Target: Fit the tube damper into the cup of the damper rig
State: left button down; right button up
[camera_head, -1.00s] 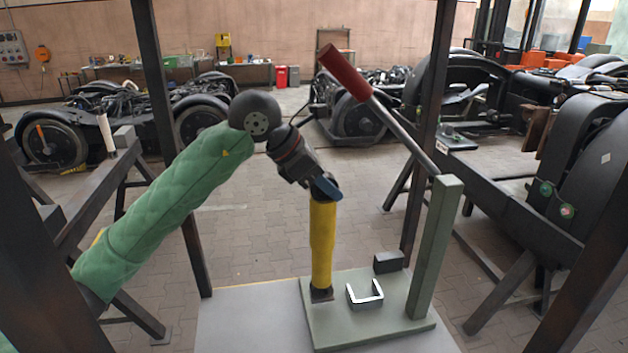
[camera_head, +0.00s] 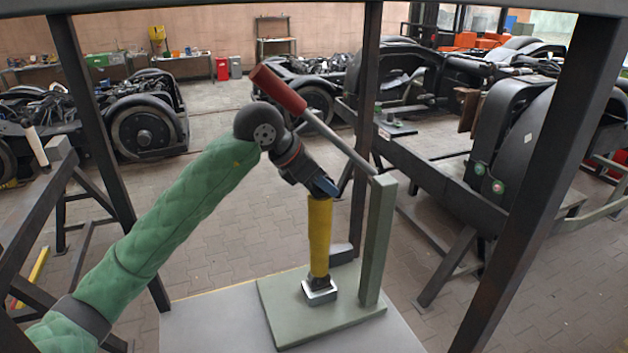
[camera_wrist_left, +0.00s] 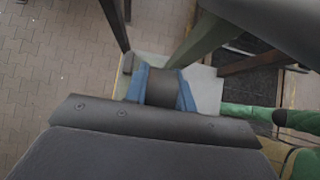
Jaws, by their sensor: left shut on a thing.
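The yellow tube damper (camera_head: 320,237) stands upright in the head view. My left gripper (camera_head: 323,188) is shut on its top end. The wrist view shows the blue fingers of the gripper (camera_wrist_left: 161,90) on either side of a dark part, the damper's top end (camera_wrist_left: 163,88). The damper's dark lower end is at the silver cup (camera_head: 321,297), within its walls as seen from here; I cannot tell whether it sits fully down. The cup is on the green base plate of the damper rig (camera_head: 280,312). My right gripper is not in view.
The rig's green post (camera_head: 376,245) stands just right of the damper. A lever with a red handle (camera_head: 277,88) slopes from the post top up and left, passing close behind my wrist. A dark block (camera_head: 341,250) lies behind the damper. Dark frame posts stand around the table.

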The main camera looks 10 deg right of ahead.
aim_at(324, 197)
pick_arm(q)
jog(key=shift+f, duration=1.65)
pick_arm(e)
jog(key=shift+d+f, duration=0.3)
pick_arm(q)
jog(key=shift+f, duration=0.1)
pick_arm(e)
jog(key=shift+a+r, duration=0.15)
